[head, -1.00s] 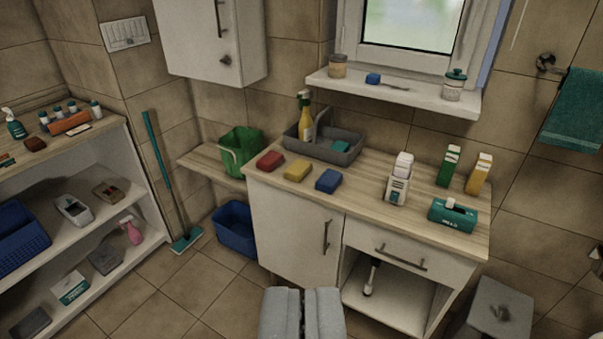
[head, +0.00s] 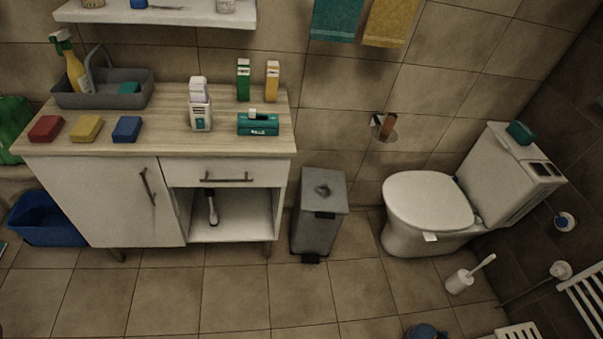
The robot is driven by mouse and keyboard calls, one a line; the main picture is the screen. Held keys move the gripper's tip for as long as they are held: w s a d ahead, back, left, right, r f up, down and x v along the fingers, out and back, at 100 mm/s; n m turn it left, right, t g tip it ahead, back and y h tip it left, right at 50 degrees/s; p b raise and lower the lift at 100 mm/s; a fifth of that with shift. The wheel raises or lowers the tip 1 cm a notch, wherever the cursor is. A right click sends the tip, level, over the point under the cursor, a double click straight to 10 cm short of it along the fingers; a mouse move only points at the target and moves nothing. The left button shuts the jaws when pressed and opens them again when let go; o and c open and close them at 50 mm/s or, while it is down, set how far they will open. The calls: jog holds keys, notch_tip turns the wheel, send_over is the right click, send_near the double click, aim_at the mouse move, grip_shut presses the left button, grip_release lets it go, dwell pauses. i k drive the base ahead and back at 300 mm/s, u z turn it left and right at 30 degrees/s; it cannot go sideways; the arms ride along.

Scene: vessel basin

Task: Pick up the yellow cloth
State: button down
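A yellow block-shaped item (head: 86,128), a folded cloth or sponge (I cannot tell which), lies on the wooden counter (head: 175,138) at the left. It sits between a similar red item (head: 46,129) and a similar blue item (head: 127,129), apart from both. A yellow towel (head: 388,22) hangs on the wall at the top, right of a teal towel (head: 337,18); its upper part is cut off by the frame. My gripper is not in the current view.
A grey caddy (head: 105,101) with a spray bottle (head: 71,65) stands behind the blocks. A grey pedal bin (head: 319,215) stands between the cabinet and the toilet (head: 430,205). A blue bucket (head: 48,222) is at the left. The tiled floor in front is mostly clear.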

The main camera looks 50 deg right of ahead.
aim_at(87, 128)
jog(key=u, duration=0.4)
jog(key=i, duration=2.4)
jog(key=z, duration=0.25)
